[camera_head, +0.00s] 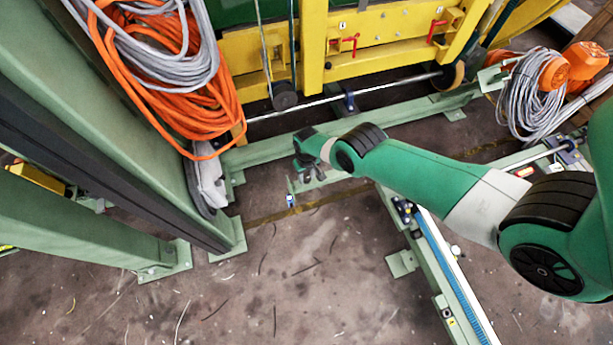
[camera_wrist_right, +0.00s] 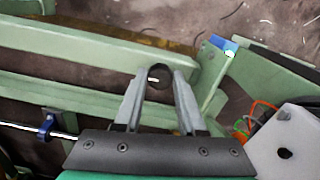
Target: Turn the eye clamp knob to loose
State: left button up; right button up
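My right gripper (camera_head: 310,177) hangs low over the green floor frame in the head view, beside a small blue-and-white part (camera_head: 290,201). In the right wrist view its two grey fingers (camera_wrist_right: 162,80) stand apart. A dark round piece (camera_wrist_right: 160,75) with a light spot in it shows between the fingertips and about fills the gap. I cannot tell whether the fingers press on it, or whether it is the eye clamp knob. The blue-and-white part sits on a green plate up and right of the fingers (camera_wrist_right: 223,44). My left gripper is not in view.
A green beam (camera_head: 270,152) runs behind the gripper. A blue clamp (camera_head: 348,101) sits on a steel rod, also in the right wrist view (camera_wrist_right: 47,127). A green post (camera_head: 130,90) with orange and grey cables (camera_head: 170,70) stands left. Bare floor (camera_head: 290,280) lies in front.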

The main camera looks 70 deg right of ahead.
grip_shut()
jog(key=shift+n, duration=0.3)
jog(key=n, duration=1)
jog(key=shift+s+f+n, duration=0.1)
jog(key=shift+n, duration=0.2)
jog(key=n, duration=1.2)
jog(key=shift+d+n, duration=0.1)
jog(key=shift+n, duration=0.3)
